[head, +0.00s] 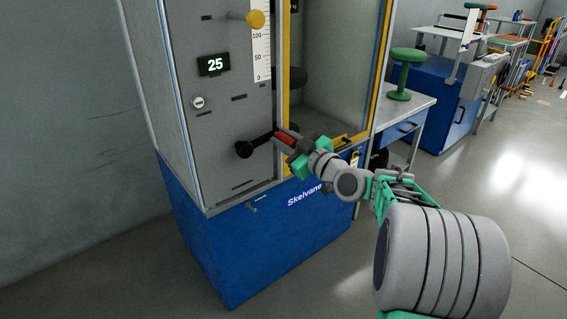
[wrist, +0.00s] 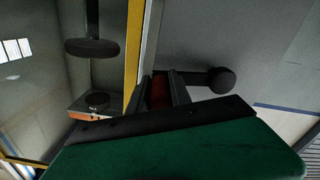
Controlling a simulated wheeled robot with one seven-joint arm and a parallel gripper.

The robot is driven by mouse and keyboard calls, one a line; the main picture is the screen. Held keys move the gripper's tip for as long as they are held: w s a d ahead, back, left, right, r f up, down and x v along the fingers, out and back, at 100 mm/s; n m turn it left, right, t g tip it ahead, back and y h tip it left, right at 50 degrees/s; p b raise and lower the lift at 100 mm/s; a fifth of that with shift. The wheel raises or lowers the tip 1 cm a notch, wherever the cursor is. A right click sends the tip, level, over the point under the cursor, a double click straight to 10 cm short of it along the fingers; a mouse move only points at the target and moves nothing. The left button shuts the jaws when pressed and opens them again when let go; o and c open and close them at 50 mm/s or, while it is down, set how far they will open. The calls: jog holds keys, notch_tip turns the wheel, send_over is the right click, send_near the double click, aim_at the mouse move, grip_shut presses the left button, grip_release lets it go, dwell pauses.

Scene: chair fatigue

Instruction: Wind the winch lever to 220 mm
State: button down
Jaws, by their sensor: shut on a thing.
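The winch lever (head: 257,142) sticks out from the grey front panel of the test cabinet, with a round black hub at its left end and a red grip at its right end. My gripper (head: 286,139) is shut on the red grip. In the wrist view the red grip (wrist: 160,92) sits between the two fingers, and the black hub (wrist: 221,80) lies to the right. The green display (head: 214,65) above reads 25. A white scale (head: 261,42) with marks from 0 up past 100 runs up the panel's right side.
A yellow knob (head: 256,19) sticks out near the scale. The cabinet's yellow door frame (head: 340,141) is close to my gripper. In the wrist view a dark round pad (wrist: 92,48) hangs inside the cabinet. A green stool (head: 407,72) stands on the bench at right.

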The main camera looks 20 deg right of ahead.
aim_at(295, 143)
jog(key=shift+r+n, duration=0.4)
jog(key=c, duration=1.2)
grip_release()
jog(key=p+v, duration=0.1)
jog(key=v, duration=0.6)
jog(key=shift+s, duration=0.4)
jog(key=shift+s+f, duration=0.1)
